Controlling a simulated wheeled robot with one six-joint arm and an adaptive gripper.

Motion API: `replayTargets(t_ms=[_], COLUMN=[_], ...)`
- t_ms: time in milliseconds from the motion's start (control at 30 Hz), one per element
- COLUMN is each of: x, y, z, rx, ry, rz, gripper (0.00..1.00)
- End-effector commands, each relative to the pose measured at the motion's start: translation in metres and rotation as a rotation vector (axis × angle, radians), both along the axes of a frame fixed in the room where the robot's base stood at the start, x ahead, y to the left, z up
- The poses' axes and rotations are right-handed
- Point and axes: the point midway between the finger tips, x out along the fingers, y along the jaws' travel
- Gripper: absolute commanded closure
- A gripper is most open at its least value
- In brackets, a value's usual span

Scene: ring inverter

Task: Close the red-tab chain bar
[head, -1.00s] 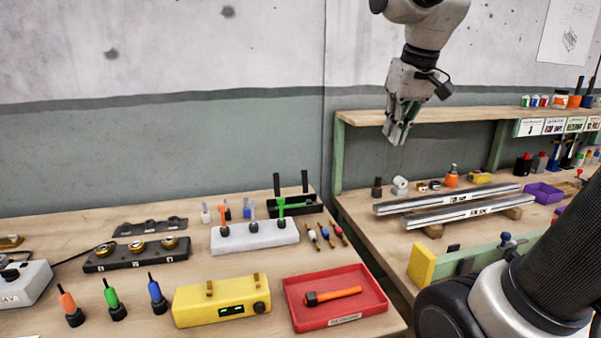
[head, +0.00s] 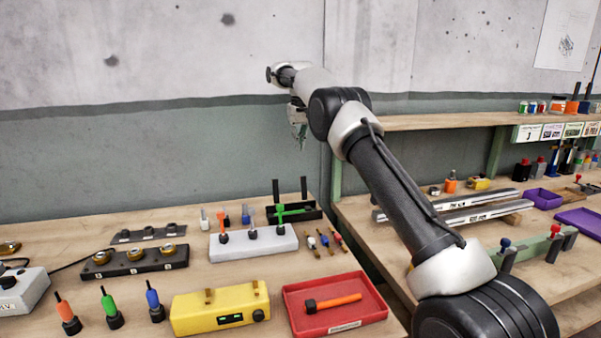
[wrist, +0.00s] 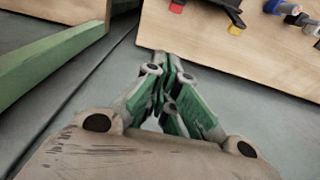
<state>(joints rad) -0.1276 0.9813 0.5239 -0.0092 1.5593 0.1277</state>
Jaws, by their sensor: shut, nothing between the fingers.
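Two black upright bars stand at the back edge of the left bench, a left one (head: 276,188) and a right one (head: 304,186), by a black tray (head: 310,213). In the head view no tab colour shows on them. The red-tab one seems to be the right upright bar. My gripper (head: 301,143) is shut and empty, above the bars and apart from them; it also shows in the wrist view (wrist: 163,80).
A white block (head: 253,246) with coloured handles stands in front of the bars. The green shelf post (head: 336,180) and the shelf (head: 440,122) are right of my gripper. The air around it is free.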

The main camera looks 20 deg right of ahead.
Motion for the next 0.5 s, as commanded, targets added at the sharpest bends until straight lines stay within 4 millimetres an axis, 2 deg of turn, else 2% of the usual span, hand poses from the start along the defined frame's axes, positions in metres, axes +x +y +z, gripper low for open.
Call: replayTargets(t_ms=[267,500], x=[0.005,0.009], y=[0.002,0.002], z=[-0.028,-0.078], rx=[-0.001,-0.001], ry=[0.007,0.008], rz=[0.0,0.0], gripper=[1.0,1.0])
